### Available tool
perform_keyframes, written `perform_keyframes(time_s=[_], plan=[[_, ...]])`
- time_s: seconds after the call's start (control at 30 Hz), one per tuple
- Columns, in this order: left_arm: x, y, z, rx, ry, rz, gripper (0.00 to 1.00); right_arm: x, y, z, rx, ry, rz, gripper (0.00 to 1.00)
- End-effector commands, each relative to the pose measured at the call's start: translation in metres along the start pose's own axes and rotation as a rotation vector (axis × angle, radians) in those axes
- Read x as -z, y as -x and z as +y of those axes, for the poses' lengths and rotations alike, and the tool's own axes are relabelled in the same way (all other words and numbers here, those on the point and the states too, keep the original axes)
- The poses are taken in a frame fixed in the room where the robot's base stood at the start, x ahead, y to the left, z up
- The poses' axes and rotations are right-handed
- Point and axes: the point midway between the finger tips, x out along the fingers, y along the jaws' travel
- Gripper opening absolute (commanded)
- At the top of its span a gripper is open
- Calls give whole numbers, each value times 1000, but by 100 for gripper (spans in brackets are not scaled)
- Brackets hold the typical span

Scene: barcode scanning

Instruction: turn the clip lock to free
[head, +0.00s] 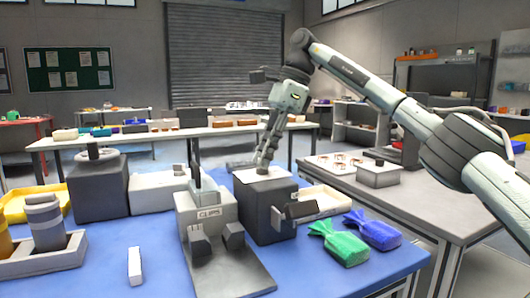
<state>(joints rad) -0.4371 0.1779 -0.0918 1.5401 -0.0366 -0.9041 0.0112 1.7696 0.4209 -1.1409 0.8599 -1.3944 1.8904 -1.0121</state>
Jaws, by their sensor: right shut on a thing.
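A grey dispenser labelled CLIPS (207,213) stands on the blue table, with a flat grey plate in front of it. Right beside it is a dark box (262,222) with a pale top plate (284,184) and a dark handle-like part at its front right. My right gripper (263,168) points down onto this top and is shut on a small dark knob there, which looks like the clip lock. The fingers hide most of the knob, so its turn position cannot be read. My left gripper is not in view.
A green bag (340,243) and a blue bag (373,230) lie right of the box. At left are another dark box (97,190), a holder with grey and yellow cylinders (43,262) and a small white block (134,266).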

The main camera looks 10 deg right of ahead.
Motion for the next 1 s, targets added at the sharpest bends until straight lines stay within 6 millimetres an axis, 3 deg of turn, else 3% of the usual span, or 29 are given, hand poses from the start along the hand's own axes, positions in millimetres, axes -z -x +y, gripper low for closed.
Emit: perform_keyframes(time_s=[0.33, 0.9, 0.93, 1.0], plan=[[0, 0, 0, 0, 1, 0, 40, -1, 0, -1, -59, 144, 1, 0], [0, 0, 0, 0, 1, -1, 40, 0, 0, -1, -72, 174, 2, 0], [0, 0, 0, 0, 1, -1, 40, 0, 0, -1, -72, 174, 2, 24], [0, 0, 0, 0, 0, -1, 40, 0, 0, -1, -72, 174, 2, 33]])
